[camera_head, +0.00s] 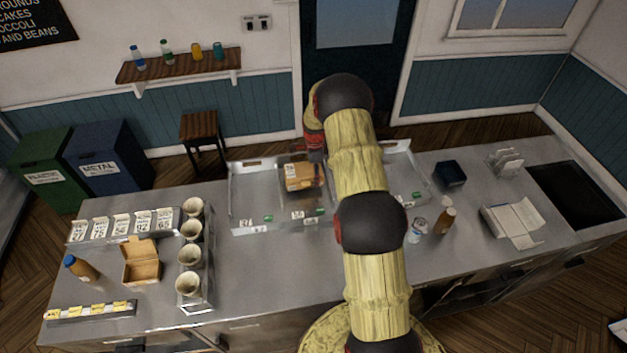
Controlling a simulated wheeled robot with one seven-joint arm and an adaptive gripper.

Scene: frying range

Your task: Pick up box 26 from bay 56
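A brown cardboard box (303,177) with a small white label sits in a low metal tray (262,207) at the back of the counter. The number on the box is too small to read. The tray is split into bays with small white tags and green marks along its front edge; their numbers are too small to read, so I cannot tell which is bay 56. My arm rises in front of the tray, just right of the box, and hides part of the tray.
An open carton (141,263), several cups (191,230) in a rack and a brown bottle (82,268) stand at left. A can (417,229), another bottle (445,220), a dark box (450,173) and a white open box (512,222) stand at right. The counter before the tray is clear.

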